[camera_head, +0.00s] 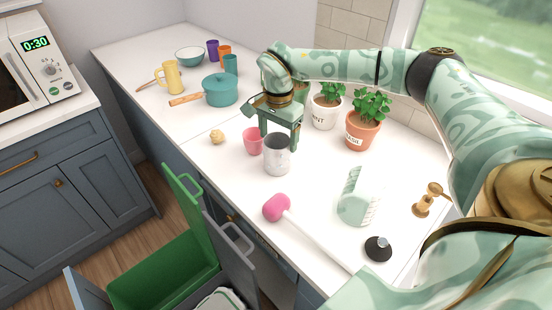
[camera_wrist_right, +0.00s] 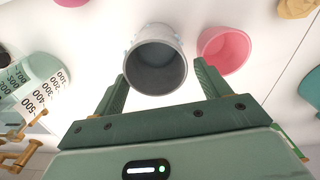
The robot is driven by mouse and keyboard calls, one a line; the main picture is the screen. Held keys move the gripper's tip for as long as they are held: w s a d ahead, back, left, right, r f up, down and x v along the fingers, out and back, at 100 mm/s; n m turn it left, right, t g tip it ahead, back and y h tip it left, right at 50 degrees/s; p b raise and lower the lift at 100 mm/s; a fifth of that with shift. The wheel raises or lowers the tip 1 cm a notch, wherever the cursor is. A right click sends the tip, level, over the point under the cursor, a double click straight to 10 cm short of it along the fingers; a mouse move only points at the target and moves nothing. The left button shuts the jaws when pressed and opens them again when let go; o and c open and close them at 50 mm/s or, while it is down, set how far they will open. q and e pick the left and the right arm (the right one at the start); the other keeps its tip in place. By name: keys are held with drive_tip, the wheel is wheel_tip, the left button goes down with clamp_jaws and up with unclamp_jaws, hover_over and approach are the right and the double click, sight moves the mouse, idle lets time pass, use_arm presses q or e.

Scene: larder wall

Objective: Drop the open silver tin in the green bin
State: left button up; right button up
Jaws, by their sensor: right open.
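The open silver tin (camera_head: 277,155) stands upright on the white counter, its open top facing up. In the right wrist view the tin (camera_wrist_right: 155,62) is just ahead of the fingers, and I see into its grey inside. The green bin (camera_head: 160,270) stands open on the floor side, below the counter's front edge. My left gripper is not in view.
A pink cup (camera_head: 253,141) stands close beside the tin. Potted herbs (camera_head: 362,128) stand behind.

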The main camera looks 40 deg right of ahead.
sight(277, 156)
drive_tip(key=shift+f, duration=0.55)
drive_tip(key=shift+s+f, duration=0.1)
drive_tip(key=shift+f, duration=0.05)
drive_tip(key=shift+s+a+f, duration=0.1)
drive_tip(key=shift+a+f, duration=0.1)
drive_tip(key=shift+f, duration=0.05)
drive_tip(key=f, duration=0.1)
drive_tip(key=f+b, duration=0.1)
drive_tip(key=f, duration=0.2)
drive_tip(key=shift+s+a+f+b, duration=0.1)
drive_tip(key=shift+a+f+b, duration=0.15)
drive_tip(key=shift+f+b, duration=0.1)
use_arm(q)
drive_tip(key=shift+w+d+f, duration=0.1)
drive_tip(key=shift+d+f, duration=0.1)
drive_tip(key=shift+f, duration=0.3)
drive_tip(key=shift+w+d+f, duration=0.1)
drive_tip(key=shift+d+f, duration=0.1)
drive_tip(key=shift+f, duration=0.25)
use_arm(e)
drive_tip(key=shift+r, duration=0.1)
drive_tip(key=c, duration=0.8)
drive_tip(key=shift+c, duration=0.2)
drive_tip(key=shift+r, duration=0.1)
